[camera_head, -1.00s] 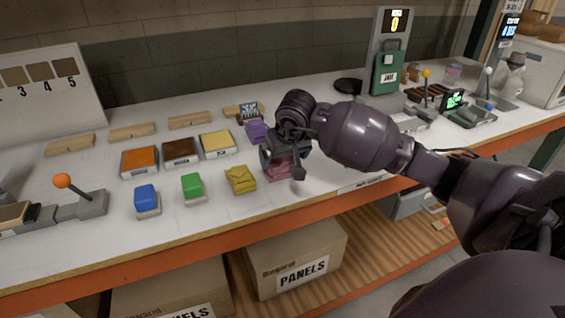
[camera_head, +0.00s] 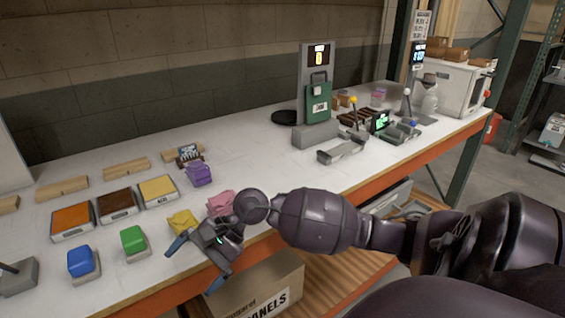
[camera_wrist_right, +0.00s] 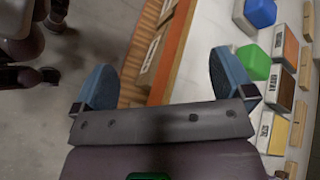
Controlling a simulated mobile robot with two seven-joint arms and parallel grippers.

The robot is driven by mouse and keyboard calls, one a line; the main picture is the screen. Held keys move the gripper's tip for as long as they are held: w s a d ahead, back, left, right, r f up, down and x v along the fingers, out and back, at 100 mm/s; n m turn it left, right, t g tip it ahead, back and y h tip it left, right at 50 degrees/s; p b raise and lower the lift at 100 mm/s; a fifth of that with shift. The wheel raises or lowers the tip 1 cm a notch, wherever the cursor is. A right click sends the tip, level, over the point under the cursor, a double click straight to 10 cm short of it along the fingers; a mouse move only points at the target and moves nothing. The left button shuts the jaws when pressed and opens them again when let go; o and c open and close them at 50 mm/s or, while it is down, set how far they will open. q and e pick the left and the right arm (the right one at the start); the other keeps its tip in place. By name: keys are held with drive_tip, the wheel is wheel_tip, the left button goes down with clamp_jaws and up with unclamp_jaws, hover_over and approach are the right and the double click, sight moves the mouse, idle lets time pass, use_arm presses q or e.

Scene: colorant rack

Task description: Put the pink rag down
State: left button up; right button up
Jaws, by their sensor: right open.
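The pink rag (camera_head: 220,203) lies on the white bench top in the head view, right of the yellow rag (camera_head: 183,222). Its lower right side is partly hidden by my right gripper and wrist. My right gripper (camera_head: 196,264) is open and empty, with its blue fingers spread over the bench's front edge, nearer to me than the rag. In the right wrist view the gripper (camera_wrist_right: 165,85) has nothing between its fingers, and the pink rag is not visible. My left gripper is in neither view.
Green (camera_head: 133,240) and blue (camera_head: 80,262) items sit left of the yellow rag. Orange, brown and yellow sample trays (camera_head: 117,206) lie behind them, and a purple item (camera_head: 199,174) stands behind the pink rag. The bench right of the purple item is clear up to a grey stand (camera_head: 316,135).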

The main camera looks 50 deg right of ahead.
drive_tip(key=s+d+f+n+t+h, duration=0.3)
drive_tip(key=s+f, duration=0.5)
drive_tip(key=f, duration=0.3)
drive_tip(key=s+d+f+n+t+h, duration=0.3)
drive_tip(key=s+f+n+t+h, duration=0.2)
drive_tip(key=s+f+n+h, duration=0.3)
wheel_tip(320, 180, down, 3)
drive_tip(key=shift+s+d+r+n, duration=0.1)
drive_tip(key=shift+s+d+n, duration=0.2)
drive_tip(key=shift+s+n, duration=0.65)
drive_tip(key=shift+w, duration=0.15)
